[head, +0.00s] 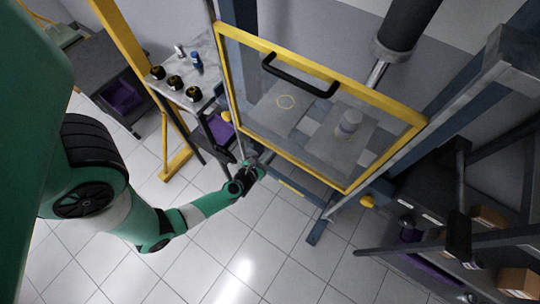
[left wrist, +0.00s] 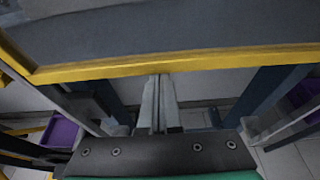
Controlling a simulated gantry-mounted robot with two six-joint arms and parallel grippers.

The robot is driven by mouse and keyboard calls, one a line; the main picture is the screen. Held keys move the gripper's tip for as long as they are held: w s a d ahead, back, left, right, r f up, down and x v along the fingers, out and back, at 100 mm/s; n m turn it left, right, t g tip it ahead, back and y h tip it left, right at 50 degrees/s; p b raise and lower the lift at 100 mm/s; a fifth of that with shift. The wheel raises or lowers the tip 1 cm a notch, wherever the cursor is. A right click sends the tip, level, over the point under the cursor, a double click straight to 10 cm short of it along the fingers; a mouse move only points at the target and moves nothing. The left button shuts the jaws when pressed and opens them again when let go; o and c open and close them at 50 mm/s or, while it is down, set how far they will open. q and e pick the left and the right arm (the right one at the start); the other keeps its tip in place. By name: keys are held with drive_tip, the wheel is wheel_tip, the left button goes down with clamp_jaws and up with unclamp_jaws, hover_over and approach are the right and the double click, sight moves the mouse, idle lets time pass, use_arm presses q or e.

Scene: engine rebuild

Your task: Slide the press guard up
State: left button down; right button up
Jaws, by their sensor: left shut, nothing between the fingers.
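The press guard (head: 352,84) is a clear panel in a yellow frame with a black handle (head: 300,81) near its top edge. In the left wrist view, the shut fingers (left wrist: 159,100) point at the guard's yellow bottom bar (left wrist: 160,66). Their tips meet the bar's lower edge in the picture; I cannot tell whether they touch. My right gripper is out of view.
A side table (head: 183,101) with several small black parts and a blue bottle (head: 196,62) stands left of the press. A yellow post (head: 140,60) rises beside it. Dark shelves with boxes (head: 487,217) stand at the right. The tiled floor (head: 240,250) in front is clear.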

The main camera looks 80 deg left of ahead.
use_arm(q)
wheel_tip(320, 180, up, 11)
drive_tip(key=p, duration=0.8)
drive_tip(key=shift+w, duration=0.1)
drive_tip(key=shift+r, duration=0.1)
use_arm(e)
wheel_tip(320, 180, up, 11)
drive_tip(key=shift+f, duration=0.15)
use_arm(q)
drive_tip(key=shift+r, duration=0.1)
wheel_tip(320, 180, down, 5)
drive_tip(key=b, duration=0.4)
drive_tip(key=p, duration=0.1)
approach(273, 142)
drive_tip(key=shift+v, duration=1.2)
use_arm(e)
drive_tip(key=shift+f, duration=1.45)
use_arm(q)
drive_tip(key=shift+r, duration=0.1)
